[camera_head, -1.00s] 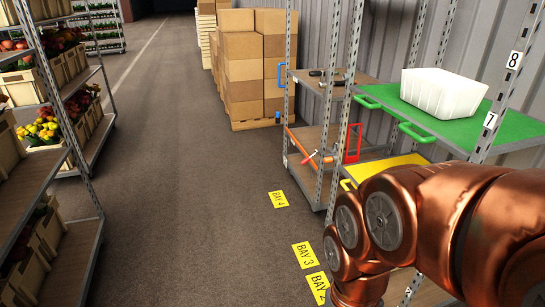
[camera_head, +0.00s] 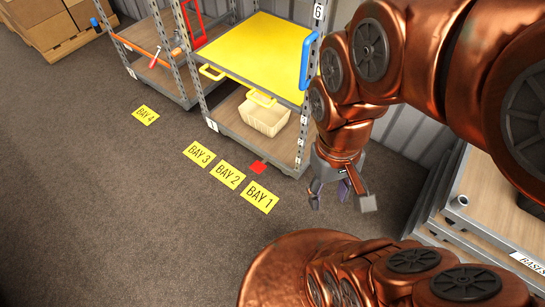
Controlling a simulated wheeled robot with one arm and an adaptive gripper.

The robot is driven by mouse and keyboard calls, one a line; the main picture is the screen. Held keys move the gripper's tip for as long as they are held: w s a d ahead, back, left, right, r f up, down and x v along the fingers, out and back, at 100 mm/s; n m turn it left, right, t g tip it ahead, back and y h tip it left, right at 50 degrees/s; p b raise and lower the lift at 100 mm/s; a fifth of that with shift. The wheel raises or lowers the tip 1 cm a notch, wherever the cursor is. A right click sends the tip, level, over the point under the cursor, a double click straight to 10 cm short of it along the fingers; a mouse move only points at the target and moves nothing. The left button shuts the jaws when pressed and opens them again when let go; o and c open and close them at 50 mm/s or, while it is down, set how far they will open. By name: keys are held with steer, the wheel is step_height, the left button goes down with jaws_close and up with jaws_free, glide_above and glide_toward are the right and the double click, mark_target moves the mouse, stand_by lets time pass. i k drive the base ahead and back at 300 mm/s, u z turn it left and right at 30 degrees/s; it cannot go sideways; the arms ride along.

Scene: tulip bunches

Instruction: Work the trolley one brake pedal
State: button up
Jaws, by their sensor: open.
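A trolley with a yellow upper shelf (camera_head: 265,55) and a wooden base deck stands in the upper middle of the head view. A red brake pedal (camera_head: 258,167) sticks out low at the front edge of its base, near the floor. I cannot tell whether the pedal is up or down. My gripper (camera_head: 342,197) hangs to the right of the pedal, pointing down. Its fingers are apart and it holds nothing. In the picture it is clear of the pedal and the trolley.
A cream crate (camera_head: 264,113) sits on the trolley's base deck. A blue handle (camera_head: 308,60) is on its right post. Yellow bay signs (camera_head: 228,176) lie on the floor in front. Another trolley stands behind left, a wood-topped bench (camera_head: 497,200) at right. The floor at left is clear.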

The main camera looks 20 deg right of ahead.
mark_target(258, 166)
steer(key=z, duration=0.05)
steer(key=k, duration=0.55)
steer(key=u, duration=0.85)
steer(key=i, duration=1.5)
steer(key=z, duration=0.65)
